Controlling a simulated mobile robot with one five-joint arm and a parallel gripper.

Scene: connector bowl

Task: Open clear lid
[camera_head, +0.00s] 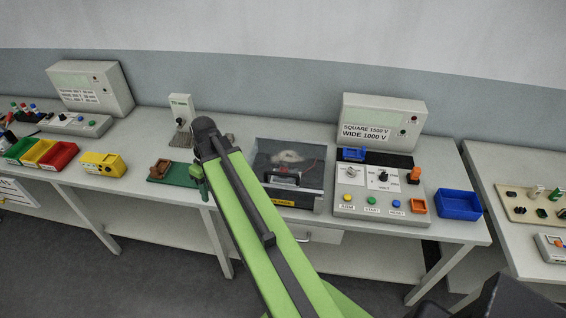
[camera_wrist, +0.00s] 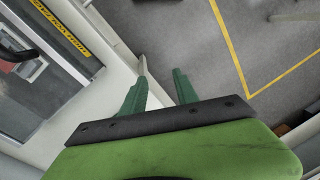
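The clear lid (camera_head: 292,150) lies over a grey box on the bench in the head view and appears down. A pale item, a red wire and dark parts show through it. A black handle sits near its front edge, above a yellow label (camera_head: 282,203). In the wrist view, the box with its clear top (camera_wrist: 35,75) is at the upper left, with part of the black handle at the edge. My gripper (camera_wrist: 160,85) is open and empty, its green fingers apart. It is to the side of the box, over the bench edge and floor, not touching the lid.
Right of the box stands a control panel (camera_head: 383,195) with knobs and buttons, then a blue bin (camera_head: 458,205). A green board (camera_head: 180,173) and yellow bin (camera_head: 103,165) are to the left. Open grey floor (camera_wrist: 235,45) lies before the bench.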

